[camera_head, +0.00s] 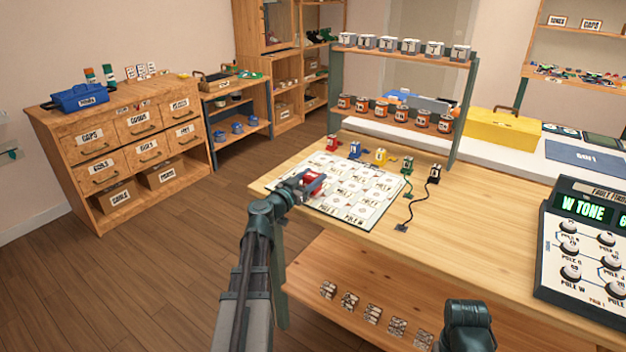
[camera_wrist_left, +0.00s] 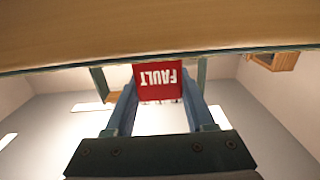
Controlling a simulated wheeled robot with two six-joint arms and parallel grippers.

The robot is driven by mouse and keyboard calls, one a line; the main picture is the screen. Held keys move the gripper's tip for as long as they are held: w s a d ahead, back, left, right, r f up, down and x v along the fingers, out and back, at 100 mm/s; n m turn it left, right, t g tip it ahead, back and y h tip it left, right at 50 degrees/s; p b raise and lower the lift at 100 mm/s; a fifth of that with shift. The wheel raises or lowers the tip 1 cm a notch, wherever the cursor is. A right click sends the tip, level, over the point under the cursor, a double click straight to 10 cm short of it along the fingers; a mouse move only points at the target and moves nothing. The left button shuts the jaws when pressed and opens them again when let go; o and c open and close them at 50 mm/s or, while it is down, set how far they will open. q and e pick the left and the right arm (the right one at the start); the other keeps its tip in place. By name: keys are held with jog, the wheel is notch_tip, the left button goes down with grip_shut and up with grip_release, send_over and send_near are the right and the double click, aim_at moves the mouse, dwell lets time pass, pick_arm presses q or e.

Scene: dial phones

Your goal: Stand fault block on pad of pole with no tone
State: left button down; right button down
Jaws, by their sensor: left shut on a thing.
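My left gripper (camera_head: 303,184) is shut on the red fault block (camera_head: 313,181), over the left part of the white pole board (camera_head: 352,217). In the left wrist view the block (camera_wrist_left: 158,78) sits between both fingers, its FAULT lettering upside down. I cannot tell whether the block touches the board. The board carries several pads with pole labels, mostly too small to read; the arm and block hide some. The fault panel (camera_head: 585,250) at the right has several dials labelled by pole, and its display (camera_head: 584,209) reads W TONE beside a cut-off part.
Several small coloured phones, among them a yellow one (camera_head: 380,156) and a black one (camera_head: 434,173), stand behind the board. A rack (camera_head: 400,55) of cans rises behind them. The tabletop (camera_head: 470,240) between board and panel is mostly clear, apart from a dark cord.

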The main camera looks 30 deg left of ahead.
pick_arm(q)
jog(key=shift+f, duration=0.2)
jog(key=shift+c, duration=1.3)
grip_release()
jog(key=shift+r, duration=0.1)
jog(key=shift+r, duration=0.2)
jog(key=s, duration=1.2)
jog(key=shift+a, duration=0.45)
jog(key=shift+f, duration=0.1)
